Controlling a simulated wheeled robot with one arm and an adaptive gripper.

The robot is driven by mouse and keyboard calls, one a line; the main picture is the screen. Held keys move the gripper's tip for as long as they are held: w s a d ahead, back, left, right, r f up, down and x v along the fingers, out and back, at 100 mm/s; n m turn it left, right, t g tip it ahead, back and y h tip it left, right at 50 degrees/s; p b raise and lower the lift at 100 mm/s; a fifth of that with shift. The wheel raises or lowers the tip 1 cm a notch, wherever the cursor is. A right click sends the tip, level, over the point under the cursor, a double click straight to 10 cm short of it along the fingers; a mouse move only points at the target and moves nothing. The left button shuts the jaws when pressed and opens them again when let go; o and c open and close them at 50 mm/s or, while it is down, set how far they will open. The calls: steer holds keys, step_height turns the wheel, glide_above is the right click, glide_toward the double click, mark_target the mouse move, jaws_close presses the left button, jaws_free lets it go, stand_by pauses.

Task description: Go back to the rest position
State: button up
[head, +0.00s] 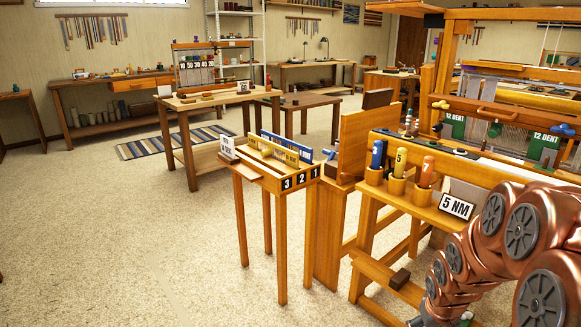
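My copper-coloured arm (462,262) is folded at the lower right, in front of the loom bench. Its far end runs down to the bottom edge of the head view, where a small grey part shows. My gripper is not visible, so I cannot see its fingers or whether it holds anything. Three torque drivers, blue (377,155), yellow (400,162) and orange (426,172), stand upright in wooden cups on the loom's side shelf. A "5 NM" sign (457,206) stands to their right.
A small stand (283,240) with slots marked 3, 2, 1 holds a yellow (272,150) and a blue bar (291,145). The large wooden loom (447,60) fills the right side. A table (187,150) stands behind. The carpet (120,235) at left is clear.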

steer(key=s+a+r+g+p, duration=0.1)
steer(key=s+a+r+p, duration=0.5)
steer(key=r, duration=0.8)
steer(key=s+a+r+g+y+p, duration=0.1)
steer(key=s+a+r+g+p, duration=0.1)
steer(key=s+a+r+p, duration=0.4)
steer(key=s+a+r+g+y+p, duration=0.1)
steer(key=s+a+r+p, duration=0.6)
steer(key=s+r+p, duration=0.4)
steer(key=shift+s+r+n+g+p, duration=0.35)
steer(key=shift+r+p, duration=2.8)
steer(key=shift+r, duration=2.15)
